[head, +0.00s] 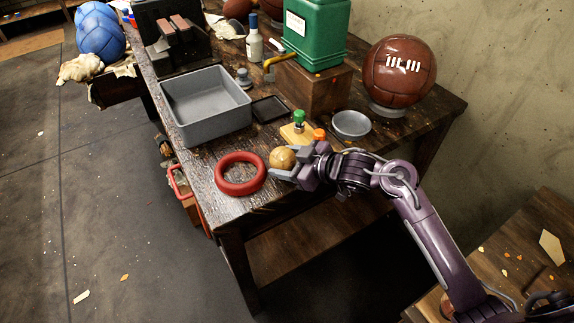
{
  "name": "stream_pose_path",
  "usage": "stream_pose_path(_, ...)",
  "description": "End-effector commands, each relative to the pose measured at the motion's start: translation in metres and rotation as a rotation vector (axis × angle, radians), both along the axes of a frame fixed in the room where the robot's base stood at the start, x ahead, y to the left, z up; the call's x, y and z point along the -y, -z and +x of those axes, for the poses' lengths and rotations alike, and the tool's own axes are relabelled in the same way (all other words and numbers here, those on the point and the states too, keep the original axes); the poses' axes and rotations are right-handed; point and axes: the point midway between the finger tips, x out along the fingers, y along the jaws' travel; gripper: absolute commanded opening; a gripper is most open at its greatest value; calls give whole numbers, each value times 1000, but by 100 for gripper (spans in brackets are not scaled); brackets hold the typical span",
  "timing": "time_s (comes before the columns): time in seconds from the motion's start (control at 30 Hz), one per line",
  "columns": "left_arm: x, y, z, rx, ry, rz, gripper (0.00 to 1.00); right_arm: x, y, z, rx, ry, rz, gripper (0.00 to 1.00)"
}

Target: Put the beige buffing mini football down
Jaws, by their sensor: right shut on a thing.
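The beige buffing mini football (282,158) is a small tan ball at the near part of the workbench (215,188). My right gripper (285,167) is shut on it, reaching in from the right, low over the bench top. I cannot tell whether the ball touches the wood. A red ring (241,174) lies flat on the bench just left of the ball. My left gripper is not in view.
A grey tray (206,128) stands behind the ring. A yellow block with a green-topped item (298,129), an orange cap (319,135) and a round metal dish (351,124) are behind my right gripper. A large brown ball (399,70) sits at the right.

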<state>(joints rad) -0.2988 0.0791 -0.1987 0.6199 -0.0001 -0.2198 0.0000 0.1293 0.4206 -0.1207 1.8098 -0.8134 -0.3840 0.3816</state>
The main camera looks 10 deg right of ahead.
Motion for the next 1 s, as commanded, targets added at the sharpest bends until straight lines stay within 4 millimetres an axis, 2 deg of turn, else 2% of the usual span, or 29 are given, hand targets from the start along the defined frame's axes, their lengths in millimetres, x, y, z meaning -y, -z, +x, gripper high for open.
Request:
stream_pose_path(0.13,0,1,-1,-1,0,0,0,0,15,0,2,1,1,42)
stream_pose_path(0.57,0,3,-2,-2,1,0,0,0,21,0,2,1,0,42)
stream_pose_path(0.6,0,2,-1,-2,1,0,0,0,20,0,2,1,0,63)
stream_pose_path(0.73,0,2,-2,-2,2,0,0,0,20,0,2,1,0,80)
stream_pose_path(1.0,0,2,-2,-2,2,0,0,0,19,0,2,1,0,80)
